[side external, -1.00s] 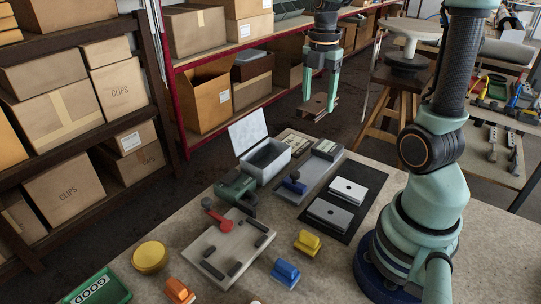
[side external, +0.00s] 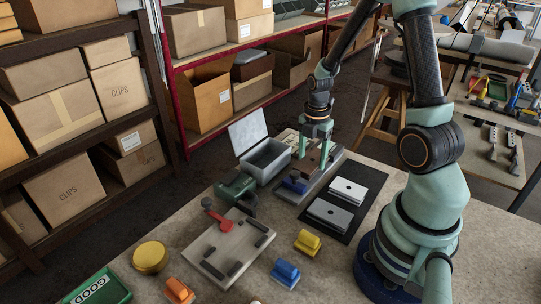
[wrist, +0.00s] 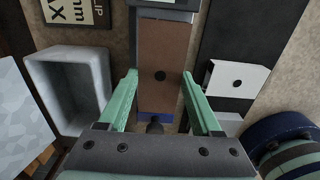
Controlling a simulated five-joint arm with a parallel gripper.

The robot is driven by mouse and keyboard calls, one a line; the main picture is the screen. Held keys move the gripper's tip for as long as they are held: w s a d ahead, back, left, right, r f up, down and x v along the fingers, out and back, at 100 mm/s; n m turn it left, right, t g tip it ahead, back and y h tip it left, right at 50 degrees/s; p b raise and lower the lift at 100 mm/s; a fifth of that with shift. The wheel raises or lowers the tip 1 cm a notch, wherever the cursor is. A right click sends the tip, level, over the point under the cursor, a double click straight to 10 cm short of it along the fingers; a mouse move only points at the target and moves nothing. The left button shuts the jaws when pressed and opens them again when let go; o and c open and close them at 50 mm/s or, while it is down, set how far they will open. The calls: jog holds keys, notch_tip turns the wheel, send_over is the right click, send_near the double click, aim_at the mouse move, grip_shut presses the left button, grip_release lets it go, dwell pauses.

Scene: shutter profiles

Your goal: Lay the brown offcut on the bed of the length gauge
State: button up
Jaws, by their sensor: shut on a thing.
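In the side view my gripper (side external: 316,158) points down over the length gauge (side external: 312,188), a long grey bed. The offcut is lined up along the bed, between the dark end block (wrist: 165,14) and the blue slider (side external: 294,183). The fingers hide much of it in the side view, and I cannot tell whether it touches the bed.
Two light metal profiles (side external: 348,191) lie on a black mat right of the gauge. An open grey box (side external: 266,160) stands close on the left. A fixture plate (side external: 226,246), a yellow block (side external: 307,242) and a blue block (side external: 286,273) are nearer the camera.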

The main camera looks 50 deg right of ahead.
jog(key=shift+f, duration=0.8)
jog(key=shift+f, duration=0.1)
jog(key=o, duration=1.4)
notch_tip(320, 180, up, 11)
jog(key=a+r+m+t, duration=0.2)
jog(key=a+r+m, duration=0.4)
jog(key=a+m, duration=0.2)
jog(key=s+a+r+m+t, duration=0.1)
jog(key=a+r+m+t, duration=0.2)
jog(key=a+r+m, duration=0.3)
jog(key=shift+s+a+m+t, duration=0.3)
jog(key=shift+a+m, duration=1)
jog(key=shift+m, duration=0.7)
